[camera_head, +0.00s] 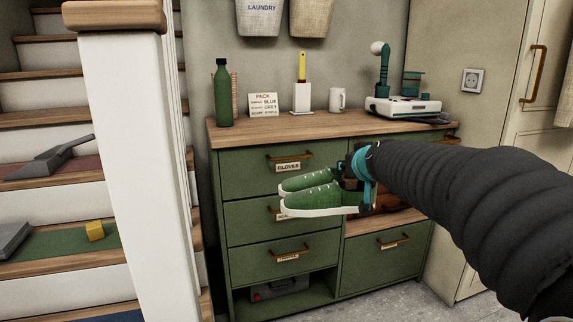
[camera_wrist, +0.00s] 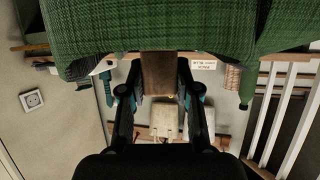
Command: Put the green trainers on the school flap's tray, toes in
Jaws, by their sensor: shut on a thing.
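The green trainers (camera_head: 312,198) are a pair with white soles, held side by side in the air in front of the green drawer unit (camera_head: 250,240). Their toes point left in the head view. My gripper (camera_head: 355,180) is shut on them at the heel end, on the right. In the wrist view, green fabric of the trainers (camera_wrist: 150,28) fills the top, and my gripper's fingers (camera_wrist: 158,95) flank a brown strip I cannot identify. No flap marked school can be read. A brown surface (camera_head: 405,216) shows in an opening behind my arm, partly hidden.
The wooden top (camera_head: 290,127) holds a green bottle (camera_head: 222,92), a card (camera_head: 263,105), a brush in its holder (camera_head: 302,97), a mug (camera_head: 337,99) and a white machine (camera_head: 403,106). A white newel post (camera_head: 135,160) and stairs stand left. Grey floor shows at lower right.

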